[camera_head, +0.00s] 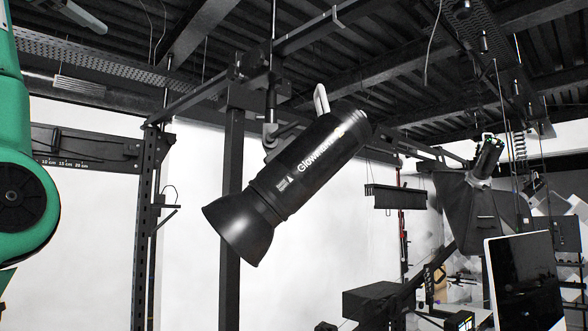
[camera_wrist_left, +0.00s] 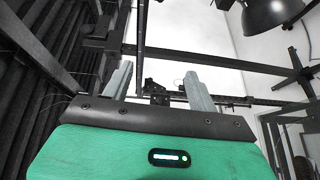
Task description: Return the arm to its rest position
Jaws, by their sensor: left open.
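My left gripper (camera_wrist_left: 158,85) shows in the left wrist view. Its two grey fingers stand wide apart with nothing between them, above a dark plate and my green wrist housing. Beyond the fingers are dark rails and a pale wall. In the head view, part of my green arm (camera_head: 25,190) runs down the left edge, and its gripper is out of that view. My right gripper is in neither view.
A large black studio lamp (camera_head: 290,185) hangs from a dark frame in the head view; a lamp hood (camera_wrist_left: 268,14) shows top right in the wrist view. Dark posts (camera_head: 231,190) stand behind. A monitor (camera_head: 525,280) is at lower right. Beams cross the ceiling.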

